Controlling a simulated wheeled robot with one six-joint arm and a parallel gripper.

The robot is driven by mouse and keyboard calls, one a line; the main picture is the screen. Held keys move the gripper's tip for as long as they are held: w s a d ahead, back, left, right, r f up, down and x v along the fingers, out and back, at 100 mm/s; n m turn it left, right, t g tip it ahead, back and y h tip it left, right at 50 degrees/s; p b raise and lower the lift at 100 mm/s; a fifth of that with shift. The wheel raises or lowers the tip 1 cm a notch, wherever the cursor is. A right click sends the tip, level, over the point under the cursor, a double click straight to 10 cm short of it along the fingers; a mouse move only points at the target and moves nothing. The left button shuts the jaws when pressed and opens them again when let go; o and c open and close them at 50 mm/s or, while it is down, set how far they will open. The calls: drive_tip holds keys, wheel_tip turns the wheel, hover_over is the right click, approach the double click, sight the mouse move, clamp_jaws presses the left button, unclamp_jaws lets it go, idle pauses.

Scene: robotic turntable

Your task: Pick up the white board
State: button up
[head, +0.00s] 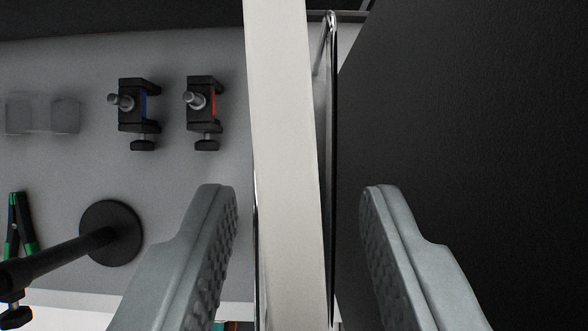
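The white board (283,120) shows edge-on as a tall, nearly upright pale strip through the middle of the head view. It runs from the top edge to the bottom edge. My gripper (297,190) is open, with one grey finger on each side of the board. Gaps show between both fingers and the board, with the wider gap on the right. A thin metal frame (331,100) stands close along the board's right side and lies between the board and the right finger in the picture.
A large black panel (470,130) fills the right side. On the grey surface (60,170) at left are two black clamps, one blue-marked (137,110) and one red-marked (203,110), clear blocks (65,115), a round black base with a rod (112,232), and green-handled pliers (22,225).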

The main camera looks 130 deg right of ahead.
drive_tip(key=shift+w+a+f, duration=0.1)
drive_tip(key=shift+a+f, duration=0.1)
drive_tip(key=shift+f, duration=0.2)
clamp_jaws()
